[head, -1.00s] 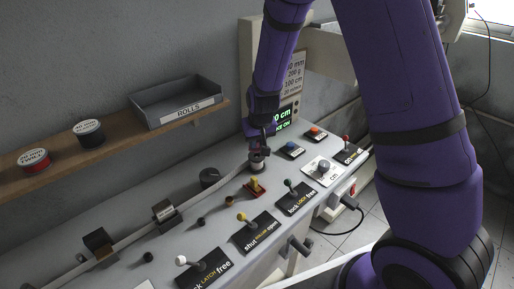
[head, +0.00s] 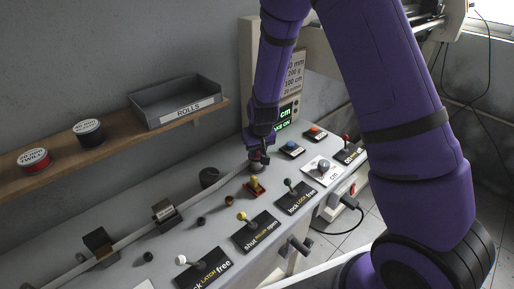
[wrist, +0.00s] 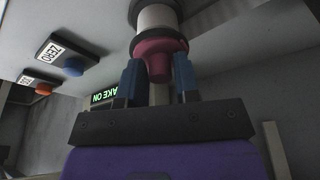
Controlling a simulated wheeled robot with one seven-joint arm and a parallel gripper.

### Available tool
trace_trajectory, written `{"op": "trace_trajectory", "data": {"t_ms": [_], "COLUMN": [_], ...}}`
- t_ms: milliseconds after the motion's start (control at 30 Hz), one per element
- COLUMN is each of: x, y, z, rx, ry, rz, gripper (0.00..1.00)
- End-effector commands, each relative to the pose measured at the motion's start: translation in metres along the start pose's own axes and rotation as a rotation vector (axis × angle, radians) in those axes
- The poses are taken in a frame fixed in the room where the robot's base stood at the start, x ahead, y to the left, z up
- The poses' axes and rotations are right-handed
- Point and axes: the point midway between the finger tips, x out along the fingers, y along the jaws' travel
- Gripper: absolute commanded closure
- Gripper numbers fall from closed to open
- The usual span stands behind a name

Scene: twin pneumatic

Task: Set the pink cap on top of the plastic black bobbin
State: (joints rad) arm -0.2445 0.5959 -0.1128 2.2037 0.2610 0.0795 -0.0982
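The pink cap (wrist: 158,52) shows in the wrist view, its narrow stem between the blue fingers of my gripper (wrist: 158,82). The fingers sit close against both sides of the stem, so my gripper looks shut on it. The cap's wide rim lies against the end of the bobbin (wrist: 157,18), which has a dark flange and a pale wound middle. I cannot tell whether a small gap remains. In the head view my gripper (head: 259,148) points down over the bobbin (head: 257,168) on the grey console; the cap is small and dark there.
Several labelled levers line the console's front. A wall shelf (head: 120,136) holds two rolls and a grey ROLLS tray (head: 180,108).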

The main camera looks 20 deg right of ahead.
Motion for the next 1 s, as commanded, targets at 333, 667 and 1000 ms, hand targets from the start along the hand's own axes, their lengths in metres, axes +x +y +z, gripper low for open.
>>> {"op": "trace_trajectory", "data": {"t_ms": [333,667,1000], "x": [-0.001,-0.036,-0.096], "y": [0.000,-0.001,-0.001], "z": [-0.001,-0.002,-0.002], "rx": [0.000,-0.001,-0.001], "ry": [0.001,0.004,0.005], "rz": [0.000,-0.001,-0.002], "gripper": [0.54,0.54,0.54]}}
